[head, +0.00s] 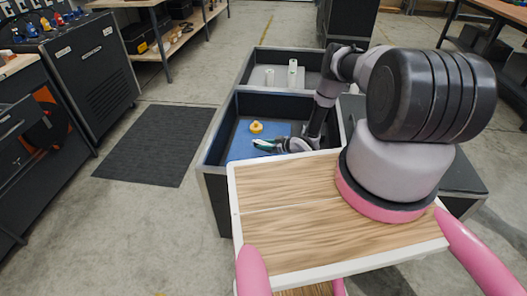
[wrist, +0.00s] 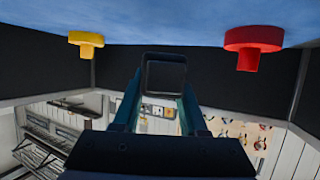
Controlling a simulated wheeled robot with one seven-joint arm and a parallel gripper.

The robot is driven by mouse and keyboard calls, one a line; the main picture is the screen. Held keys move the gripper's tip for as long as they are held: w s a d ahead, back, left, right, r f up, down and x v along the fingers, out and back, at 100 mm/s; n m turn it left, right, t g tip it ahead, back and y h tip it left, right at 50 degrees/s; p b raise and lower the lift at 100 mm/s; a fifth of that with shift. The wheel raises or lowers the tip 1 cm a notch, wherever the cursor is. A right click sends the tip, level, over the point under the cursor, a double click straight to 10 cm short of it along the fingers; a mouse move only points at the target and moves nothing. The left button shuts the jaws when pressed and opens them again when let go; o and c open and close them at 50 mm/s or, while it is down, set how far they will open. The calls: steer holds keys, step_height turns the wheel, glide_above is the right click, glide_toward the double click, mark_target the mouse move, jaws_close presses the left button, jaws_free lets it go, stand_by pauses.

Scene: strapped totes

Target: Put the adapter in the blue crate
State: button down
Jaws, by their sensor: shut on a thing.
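A dark square-ended block (wrist: 166,76), which looks like the adapter, is held between the teal fingers of my gripper (wrist: 162,92) in the wrist view. In the head view my gripper (head: 268,146) is low inside a dark-walled tote (head: 275,103) with a blue floor (head: 243,147), the only blue-lined container I see. The held block is hard to make out there. In the wrist view the blue floor (wrist: 200,22) is at the top, and I cannot tell whether the block touches it.
A yellow knob-like piece (head: 256,127) stands on the blue floor near my gripper; it also shows in the wrist view (wrist: 86,42). A red piece (wrist: 252,45) stands on the other side. Behind is a grey-floored tote (head: 260,72) with white cylinders (head: 292,72).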

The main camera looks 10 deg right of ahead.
mark_target(264, 156)
steer(key=shift+f, duration=2.15)
steer(key=shift+c, duration=2.2)
jaws_free()
steer(key=shift+f, duration=0.15)
